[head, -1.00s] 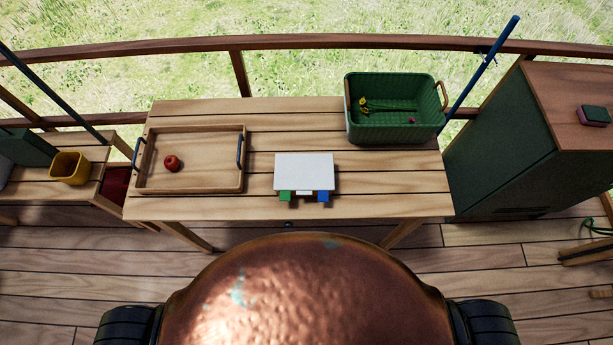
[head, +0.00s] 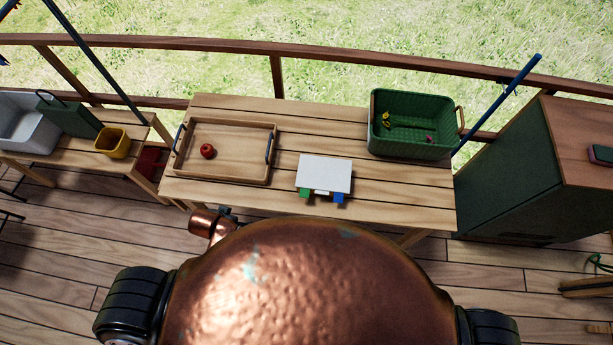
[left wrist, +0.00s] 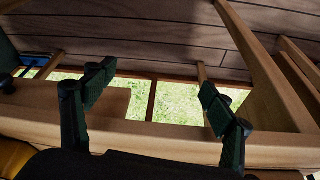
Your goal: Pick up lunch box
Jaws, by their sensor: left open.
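A dark green box with a thin handle (head: 68,117), which looks like the lunch box, stands on the low wooden bench at the left of the head view. It is between a white basin and a yellow pot. My left gripper (left wrist: 158,98) shows in the left wrist view, open and with nothing between its fingers. Wooden beams, floor planks and grass lie beyond the fingers. My left gripper does not show in the head view, so its distance from the box cannot be told. My right gripper is in neither view.
The yellow pot (head: 112,141) and white basin (head: 28,124) flank the box. The slatted table (head: 240,196) holds a wooden tray (head: 230,170) with a red apple (head: 207,151), a white flat item (head: 324,174) and a green crate (head: 415,150). A blue pole (head: 95,62) slants behind the bench.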

